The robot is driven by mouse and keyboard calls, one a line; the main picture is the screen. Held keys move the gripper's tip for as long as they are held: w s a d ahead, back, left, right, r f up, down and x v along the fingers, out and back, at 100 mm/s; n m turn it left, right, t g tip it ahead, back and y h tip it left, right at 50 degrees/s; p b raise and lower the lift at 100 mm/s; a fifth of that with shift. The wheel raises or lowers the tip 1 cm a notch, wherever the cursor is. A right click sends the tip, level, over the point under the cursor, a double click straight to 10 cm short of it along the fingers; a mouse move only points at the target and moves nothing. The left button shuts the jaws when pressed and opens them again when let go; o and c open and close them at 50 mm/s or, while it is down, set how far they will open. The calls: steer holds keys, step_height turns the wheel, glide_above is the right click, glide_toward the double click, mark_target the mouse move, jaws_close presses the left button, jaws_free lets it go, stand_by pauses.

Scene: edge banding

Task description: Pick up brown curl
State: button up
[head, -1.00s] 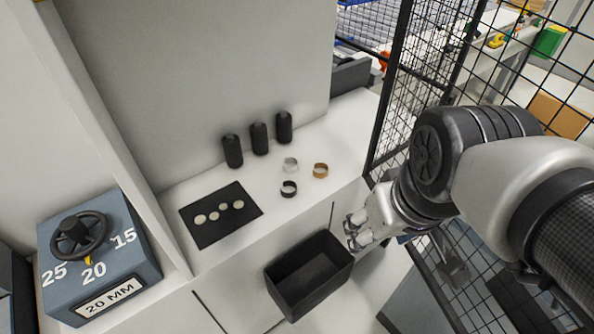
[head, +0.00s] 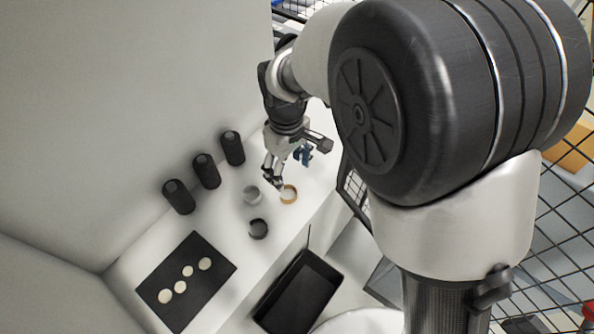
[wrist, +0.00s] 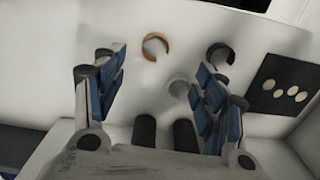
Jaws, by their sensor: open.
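The brown curl (head: 289,194) is a small open ring on the white counter, beside a white curl (head: 252,195) and a black curl (head: 258,229). My gripper (head: 276,183) is above the counter close to the brown curl, slightly to its left in the head view. In the wrist view the brown curl (wrist: 155,47) lies ahead, between the lines of the two spread fingers (wrist: 158,85) and nearer the left one. The gripper is open and empty. The white curl (wrist: 178,88) is partly hidden by the right finger in the wrist view.
Several black cylinders (head: 206,171) stand along the wall, left of the curls. A black mat (head: 207,281) with several pale discs lies nearer the front. A black bin (head: 299,293) is below the counter's front edge. A wire mesh fence (head: 560,215) is at the right.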

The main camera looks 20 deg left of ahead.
steer(key=b, duration=0.1)
glide_above(290, 198)
steer(key=f, duration=0.6)
steer(key=shift+s+d+f, duration=0.15)
steer(key=shift+s+f, duration=0.1)
steer(key=shift+f, duration=0.15)
steer(key=shift+w+a+f+b, duration=0.2)
steer(key=shift+f+b, duration=0.2)
steer(key=shift+f, duration=1.1)
steer(key=shift+w+a+f+b, duration=0.15)
steer(key=shift+f+b, duration=0.25)
steer(key=shift+f, duration=1.05)
steer(key=shift+d, duration=0.15)
steer(key=shift+r, duration=0.1)
steer(key=c, duration=0.8)
